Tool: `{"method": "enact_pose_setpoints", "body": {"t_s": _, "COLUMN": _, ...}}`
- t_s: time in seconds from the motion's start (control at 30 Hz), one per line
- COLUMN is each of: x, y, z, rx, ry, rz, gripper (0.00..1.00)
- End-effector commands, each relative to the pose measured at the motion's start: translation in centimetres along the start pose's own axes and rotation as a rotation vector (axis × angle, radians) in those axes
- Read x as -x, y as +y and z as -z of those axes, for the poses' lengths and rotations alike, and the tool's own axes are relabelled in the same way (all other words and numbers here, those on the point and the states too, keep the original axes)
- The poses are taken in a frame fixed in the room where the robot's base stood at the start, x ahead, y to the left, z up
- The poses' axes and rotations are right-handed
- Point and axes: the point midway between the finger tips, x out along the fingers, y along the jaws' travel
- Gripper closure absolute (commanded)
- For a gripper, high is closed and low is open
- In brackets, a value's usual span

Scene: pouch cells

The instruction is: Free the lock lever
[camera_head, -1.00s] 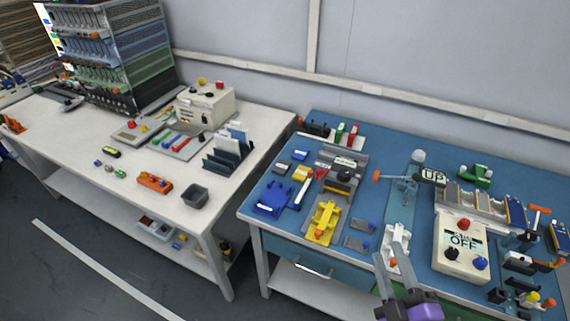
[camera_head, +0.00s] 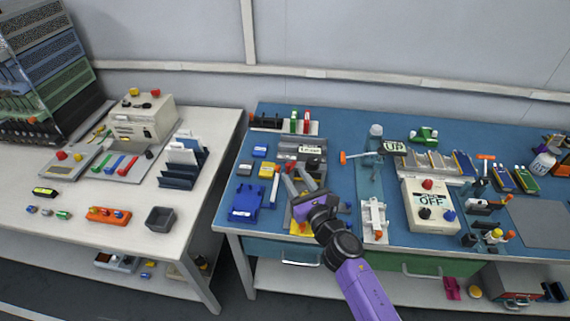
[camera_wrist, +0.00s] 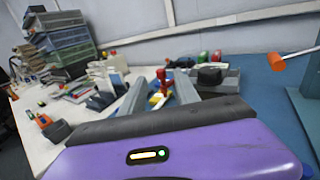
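My gripper (camera_head: 294,174) is open, its two grey fingers apart, above the grey fixture (camera_head: 302,145) on the blue bench. The fixture has a black knob (camera_head: 313,163) and, at its near end, a yellow part (camera_head: 302,226) mostly hidden by my wrist. In the wrist view a red upright part (camera_wrist: 161,78), perhaps the lock lever, shows beyond the gap between the fingers (camera_wrist: 160,88); I see nothing held. In the head view my gripper hides that part. An orange-handled lever (camera_head: 344,157) belongs to a press (camera_head: 375,150) to the right.
A blue block (camera_head: 246,202) lies left of the fixture. A white part with an orange knob (camera_head: 374,217) and an OFF control box (camera_head: 430,205) stand to the right. A white table (camera_head: 110,200) is at left, with a gap between the tables.

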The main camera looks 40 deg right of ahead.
Motion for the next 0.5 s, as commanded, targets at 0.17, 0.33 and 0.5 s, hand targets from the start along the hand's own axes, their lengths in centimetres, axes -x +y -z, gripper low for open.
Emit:
{"method": "enact_pose_setpoints", "body": {"t_s": 0.17, "x": -3.0, "y": 0.0, "z": -0.1, "rx": -0.001, "ry": -0.001, "rz": 0.0, "gripper": 0.62}}
{"method": "enact_pose_setpoints", "body": {"t_s": 0.33, "x": -5.0, "y": 0.0, "z": -0.1, "rx": -0.003, "ry": -0.001, "rz": 0.0, "gripper": 0.62}}
{"method": "enact_pose_setpoints", "body": {"t_s": 0.5, "x": -5.8, "y": 0.0, "z": -0.1, "rx": -0.003, "ry": -0.001, "rz": 0.0, "gripper": 0.62}}
